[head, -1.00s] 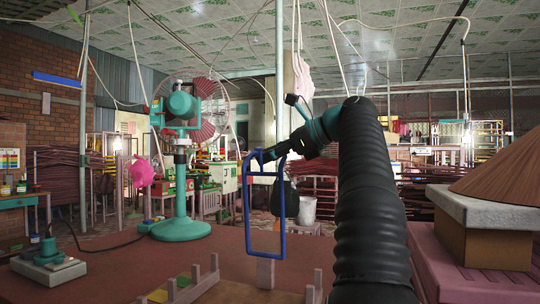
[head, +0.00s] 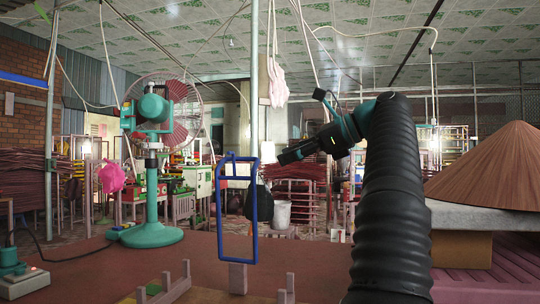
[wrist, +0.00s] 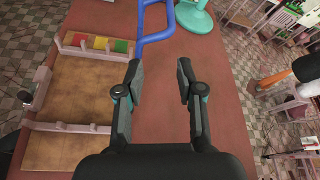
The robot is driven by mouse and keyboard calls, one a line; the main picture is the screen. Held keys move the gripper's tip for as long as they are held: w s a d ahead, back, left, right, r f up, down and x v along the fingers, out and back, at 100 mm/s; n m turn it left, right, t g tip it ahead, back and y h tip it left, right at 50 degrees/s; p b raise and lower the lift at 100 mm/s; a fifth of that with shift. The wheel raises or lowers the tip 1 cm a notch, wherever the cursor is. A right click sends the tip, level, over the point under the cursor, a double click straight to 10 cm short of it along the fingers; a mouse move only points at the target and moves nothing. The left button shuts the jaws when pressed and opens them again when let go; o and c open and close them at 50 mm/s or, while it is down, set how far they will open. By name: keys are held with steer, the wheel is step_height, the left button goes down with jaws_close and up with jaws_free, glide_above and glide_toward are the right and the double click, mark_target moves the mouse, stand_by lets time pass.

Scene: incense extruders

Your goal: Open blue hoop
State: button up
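The blue hoop (head: 220,215) is an upright, tall, narrow frame in the head view, with a short piece sticking up at its top left. It stands above a pale block (head: 238,278) at the table's edge. In the wrist view, part of the blue hoop (wrist: 140,37) shows at the top, beyond the fingertips. My gripper (head: 281,157) is to the right of the hoop's top in the head view, apart from it. In the wrist view, my gripper (wrist: 160,66) has its two fingers spread with nothing between them.
A green fan (head: 153,200) stands on the reddish table (head: 190,262) behind and left of the hoop. A wooden rack (wrist: 75,90) with coloured blocks lies left of my gripper. A brown cone (head: 495,165) on a stand is at the right.

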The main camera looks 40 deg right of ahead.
steer(key=shift+s+d, duration=0.3)
steer(key=shift+s, duration=0.25)
steer(key=shift+s+d, duration=0.25)
steer(key=shift+s, duration=0.25)
